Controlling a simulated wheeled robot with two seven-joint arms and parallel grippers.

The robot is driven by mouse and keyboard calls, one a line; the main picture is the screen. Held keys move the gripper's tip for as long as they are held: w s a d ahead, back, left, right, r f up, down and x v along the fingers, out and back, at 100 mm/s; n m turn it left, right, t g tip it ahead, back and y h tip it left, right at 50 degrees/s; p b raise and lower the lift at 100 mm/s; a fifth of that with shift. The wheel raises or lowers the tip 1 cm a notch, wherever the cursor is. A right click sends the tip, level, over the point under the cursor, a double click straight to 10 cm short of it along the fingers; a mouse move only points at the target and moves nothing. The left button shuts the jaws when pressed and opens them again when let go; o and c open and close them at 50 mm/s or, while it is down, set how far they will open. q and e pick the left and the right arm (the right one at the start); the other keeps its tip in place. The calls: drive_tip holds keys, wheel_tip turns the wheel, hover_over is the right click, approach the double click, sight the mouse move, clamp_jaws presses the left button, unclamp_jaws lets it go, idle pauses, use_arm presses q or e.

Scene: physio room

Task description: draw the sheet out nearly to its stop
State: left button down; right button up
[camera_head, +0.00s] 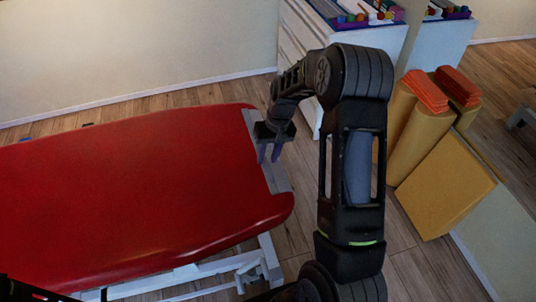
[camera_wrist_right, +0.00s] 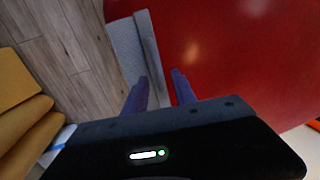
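The treatment couch (camera_head: 130,185) has a red padded top and fills the left of the head view. At its right end is a flat grey panel (camera_head: 277,180), which also shows in the wrist view (camera_wrist_right: 126,45) with a paler raised bar (camera_wrist_right: 149,45) along its edge by the red pad. I cannot tell whether this panel is the sheet. My right gripper (camera_head: 269,154) is over this end, its purple fingers pointing down. In the wrist view its fingers (camera_wrist_right: 160,78) are apart, with the bar's near end between them; contact is unclear. My left gripper is not visible.
A white drawer unit (camera_head: 300,35) with coloured items on top stands behind the couch end. Yellow foam rolls and a yellow block (camera_head: 445,185) stand to the right of my arm. Wooden floor (camera_head: 405,275) shows between them.

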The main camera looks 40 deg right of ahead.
drive_tip(key=shift+c, duration=0.5)
clamp_jaws()
idle(0.8)
